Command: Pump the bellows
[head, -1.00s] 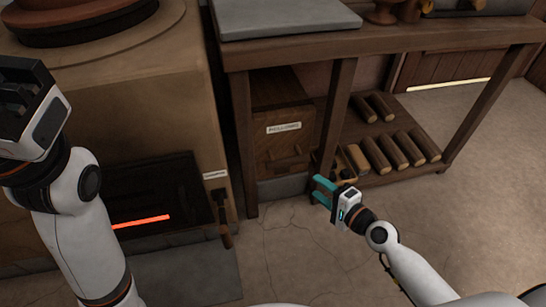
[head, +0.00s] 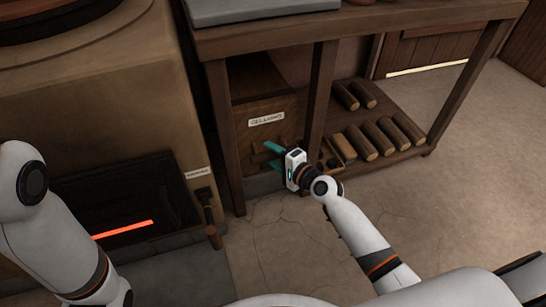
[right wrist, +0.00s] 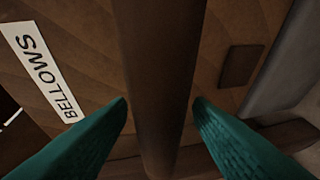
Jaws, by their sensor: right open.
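The bellows (head: 266,108) is a brown wooden box under the workbench, with a white label reading BELLOWS (right wrist: 45,75). A wooden handle bar (right wrist: 160,60) runs across its front, below the label. My right gripper (head: 271,155) is at the box front, its teal fingers open. In the right wrist view the fingers lie on either side of the bar, with gaps showing between bar and fingertips. My left arm (head: 50,230) shows at the left, but its gripper is out of view.
The workbench (head: 350,22) stands over the bellows, with a leg (head: 319,95) close beside my right gripper. Several short logs (head: 381,139) lie on its low shelf. At the left a hearth (head: 120,95) has a glowing orange slot (head: 122,230). The floor (head: 440,200) at right is clear.

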